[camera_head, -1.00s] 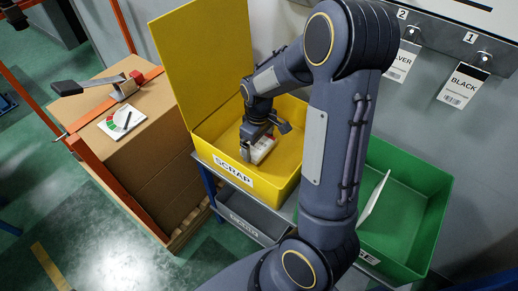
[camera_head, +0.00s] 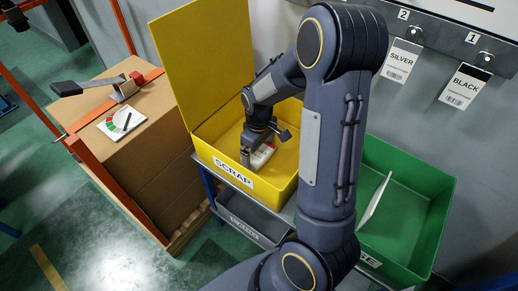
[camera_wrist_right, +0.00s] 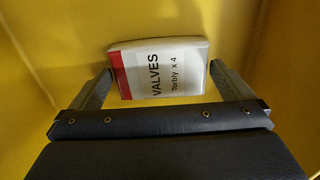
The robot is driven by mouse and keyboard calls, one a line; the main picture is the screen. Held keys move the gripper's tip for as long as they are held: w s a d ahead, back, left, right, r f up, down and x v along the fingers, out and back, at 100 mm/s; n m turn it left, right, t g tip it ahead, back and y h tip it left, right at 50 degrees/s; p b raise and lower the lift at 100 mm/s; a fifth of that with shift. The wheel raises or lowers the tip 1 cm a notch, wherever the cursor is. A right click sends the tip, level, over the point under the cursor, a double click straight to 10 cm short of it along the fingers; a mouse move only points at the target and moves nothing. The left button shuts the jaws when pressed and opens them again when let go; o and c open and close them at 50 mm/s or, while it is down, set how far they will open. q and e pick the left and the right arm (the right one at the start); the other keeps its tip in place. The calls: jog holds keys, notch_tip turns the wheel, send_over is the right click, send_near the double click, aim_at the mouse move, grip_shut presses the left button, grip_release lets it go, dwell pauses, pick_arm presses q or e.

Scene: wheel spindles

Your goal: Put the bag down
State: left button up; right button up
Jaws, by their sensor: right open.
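The bag (camera_head: 262,157) is a small white packet with a red end, inside the yellow SCRAP bin (camera_head: 197,140). In the right wrist view the bag (camera_wrist_right: 180,52) shows its label "VALVES Torbly x 4". My right gripper (camera_head: 264,146) reaches down into the bin and is open. In the wrist view its fingers (camera_wrist_right: 160,75) stand on either side of the bag, very close to its ends. I cannot tell whether the bag rests fully on the bin floor, as the gripper hides part of it. My left gripper is not in view.
The yellow bin's raised lid (camera_head: 203,60) stands behind it. A green bin (camera_head: 415,205) with a white sheet (camera_head: 375,202) is to the right, partly behind my arm. A cardboard box (camera_head: 140,150) stands left. Tags (camera_head: 465,86) hang on the wall rail.

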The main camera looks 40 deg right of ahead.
aim_at(259, 152)
notch_tip(259, 152, up, 10)
jog(key=p, duration=0.2)
jog(key=s+a+r+m+t+y, duration=0.2)
jog(key=s+a+r, duration=0.2)
jog(key=s+a, duration=0.2)
jog(key=s+a+r+m+t+y, duration=0.1)
jog(key=s+a+r+m+t, duration=0.2)
jog(key=s, duration=0.7)
jog(key=a+r, duration=0.2)
jog(key=a, duration=0.1)
jog(key=shift+s+a+t+y+p, duration=0.15)
jog(key=shift+s+t+y+p, duration=0.15)
jog(key=shift+y, duration=0.1)
jog(key=shift+r, duration=0.15)
